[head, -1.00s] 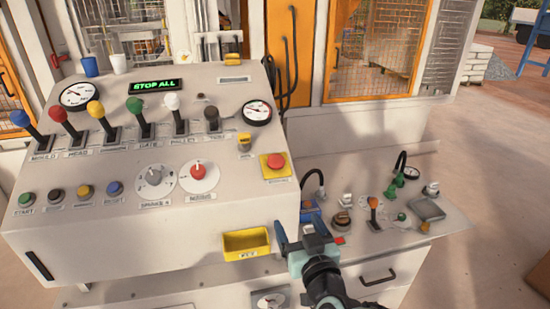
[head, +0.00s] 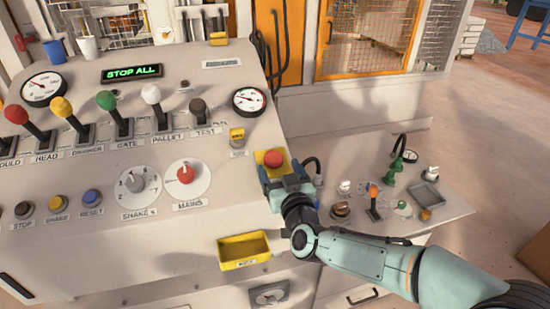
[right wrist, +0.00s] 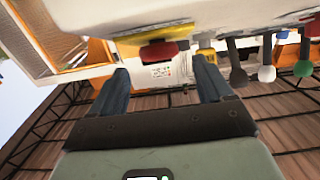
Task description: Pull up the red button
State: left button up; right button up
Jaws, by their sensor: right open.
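The red button (head: 273,158) is a round mushroom head on a yellow plate (head: 262,173) at the right end of the sloping control panel. In the right wrist view the red button (right wrist: 158,53) appears sideways, just past the fingertips and between their lines. My right gripper (head: 283,178) is open and empty, with its fingers at the near edge of the yellow plate. Both of its fingers also show in the right wrist view (right wrist: 160,78). I cannot tell whether a finger touches the button. My left gripper is not in view.
A yellow switch (head: 237,138) and a gauge (head: 249,99) sit up-left of the button. The red mains dial (head: 186,173) is to its left. A yellow bin (head: 245,251) hangs below. A lower counter (head: 455,208) with small tools stands right.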

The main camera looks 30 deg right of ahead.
aim_at(274, 159)
jog(key=shift+p+x, duration=0.3)
jog(key=shift+x, duration=1.9)
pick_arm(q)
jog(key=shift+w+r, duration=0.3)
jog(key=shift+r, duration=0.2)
pick_arm(e)
jog(key=shift+c, duration=0.3)
grip_shut()
jog(key=shift+s+r, duration=0.3)
jog(key=shift+r, duration=0.55)
jog(key=shift+o, duration=0.3)
grip_release()
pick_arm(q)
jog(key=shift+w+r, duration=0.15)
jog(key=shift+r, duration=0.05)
pick_arm(e)
jog(key=shift+s+a, duration=0.1)
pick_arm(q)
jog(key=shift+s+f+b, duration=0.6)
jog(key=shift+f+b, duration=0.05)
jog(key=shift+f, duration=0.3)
pick_arm(e)
jog(key=v, duration=1.3)
jog(key=shift+s, duration=0.15)
